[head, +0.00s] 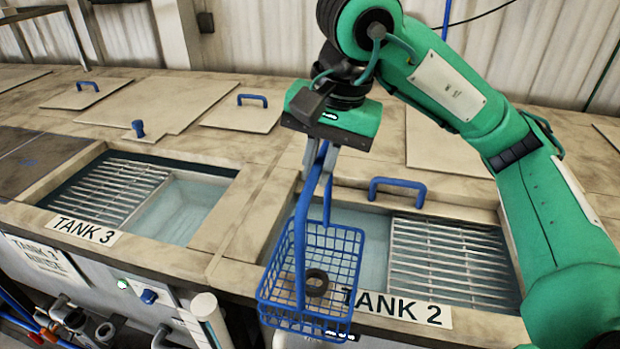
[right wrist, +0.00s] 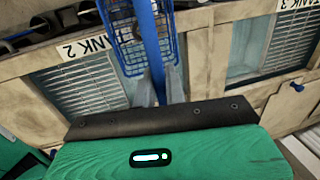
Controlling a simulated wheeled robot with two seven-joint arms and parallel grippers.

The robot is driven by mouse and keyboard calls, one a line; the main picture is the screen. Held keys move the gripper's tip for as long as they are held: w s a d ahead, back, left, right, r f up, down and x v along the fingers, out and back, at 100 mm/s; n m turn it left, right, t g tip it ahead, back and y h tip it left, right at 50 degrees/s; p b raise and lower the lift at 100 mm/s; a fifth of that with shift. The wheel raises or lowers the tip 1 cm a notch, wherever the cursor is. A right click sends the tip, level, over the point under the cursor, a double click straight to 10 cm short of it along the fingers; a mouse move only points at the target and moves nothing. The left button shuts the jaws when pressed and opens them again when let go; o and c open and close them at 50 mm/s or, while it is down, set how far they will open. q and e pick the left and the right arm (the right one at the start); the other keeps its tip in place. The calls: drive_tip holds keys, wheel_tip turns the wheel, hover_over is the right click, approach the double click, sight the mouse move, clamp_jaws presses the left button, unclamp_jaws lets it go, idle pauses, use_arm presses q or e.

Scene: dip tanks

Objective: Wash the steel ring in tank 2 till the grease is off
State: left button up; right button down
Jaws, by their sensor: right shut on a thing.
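My right gripper (head: 322,158) is shut on the tall handle of a blue wire basket (head: 345,243); its fingers (right wrist: 156,88) also show on the handle in the right wrist view. The basket hangs upright in front of the left part of tank 2, overlapping its front rim in the head view. The steel ring (head: 316,282) lies in the basket and looks dark brown. Tank 2 (head: 470,318) is open, with clear pale liquid (head: 372,240) on its left and a slatted grating (head: 450,262) on its right. My left gripper is not in view.
Tank 3 (head: 75,228), also open with liquid and a grating, is to the left. A blue lid handle (head: 398,183) stands behind tank 2. Flat lids with blue handles (head: 252,97) lie on the counter behind. Pipes and valves (head: 85,325) run below tank 3.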

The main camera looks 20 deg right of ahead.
drive_tip(key=shift+w+d+p, duration=1.9)
drive_tip(key=shift+w+d, duration=3.85)
drive_tip(key=shift+w, duration=1.85)
wheel_tip(320, 180, down, 24)
drive_tip(key=b, duration=1.8)
drive_tip(key=shift+b, duration=0.3)
